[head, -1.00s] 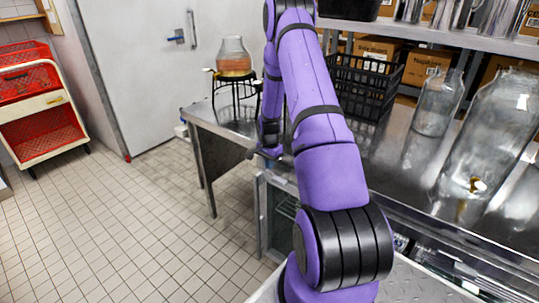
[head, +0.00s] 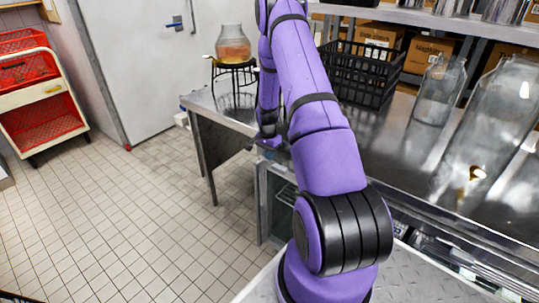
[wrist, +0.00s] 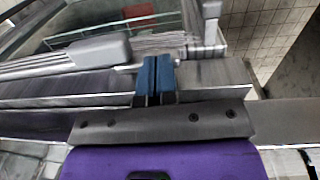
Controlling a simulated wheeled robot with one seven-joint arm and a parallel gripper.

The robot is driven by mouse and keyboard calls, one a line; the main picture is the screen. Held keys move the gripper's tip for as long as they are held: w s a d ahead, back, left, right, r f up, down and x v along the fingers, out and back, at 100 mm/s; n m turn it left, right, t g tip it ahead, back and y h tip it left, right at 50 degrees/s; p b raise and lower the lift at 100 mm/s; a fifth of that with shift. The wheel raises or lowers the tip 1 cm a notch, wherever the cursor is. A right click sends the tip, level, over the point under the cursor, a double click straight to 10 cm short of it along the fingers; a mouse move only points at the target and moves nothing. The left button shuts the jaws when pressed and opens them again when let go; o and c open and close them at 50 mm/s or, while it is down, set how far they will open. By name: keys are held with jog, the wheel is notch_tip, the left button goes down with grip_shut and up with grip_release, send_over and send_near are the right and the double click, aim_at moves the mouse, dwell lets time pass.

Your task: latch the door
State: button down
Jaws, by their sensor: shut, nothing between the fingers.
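A glass-fronted steel unit (head: 262,205) stands under the counter, beside my arm, in the head view; my arm hides much of it. Whether its door is open or closed I cannot tell. In the wrist view, a grey handle-like part (wrist: 100,50) lies along a metal edge, with a glass panel (wrist: 110,30) behind it. My gripper (wrist: 155,75) has its two blue fingertips together, with nothing between them. It is close to the metal edge, right of the grey part; contact is unclear. A large white door (head: 135,75) with a blue-marked latch (head: 174,25) stands at the back, far from my gripper.
The steel counter (head: 400,150) carries a black basket (head: 357,80), glass jars (head: 440,90) and a dispenser on a black stand (head: 233,75). Red crates (head: 45,125) sit in a cart at left. The tiled floor (head: 110,220) between is clear.

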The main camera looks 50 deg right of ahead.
jog(key=shift+w, duration=0.1)
jog(key=shift+w+a+f+g, duration=0.15)
jog(key=shift+f+g, duration=0.1)
jog(key=shift+g, duration=0.3)
jog(key=shift+w+d+f+g, duration=0.1)
jog(key=shift+f+g, duration=0.15)
jog(key=shift+g, duration=0.3)
jog(key=shift+f, duration=0.15)
jog(key=shift+w+f, duration=0.25)
jog(key=shift+f, duration=0.6)
jog(key=w+r, duration=0.9)
jog(key=r, duration=0.1)
jog(key=shift+a+r, duration=0.35)
jog(key=shift+s, duration=0.1)
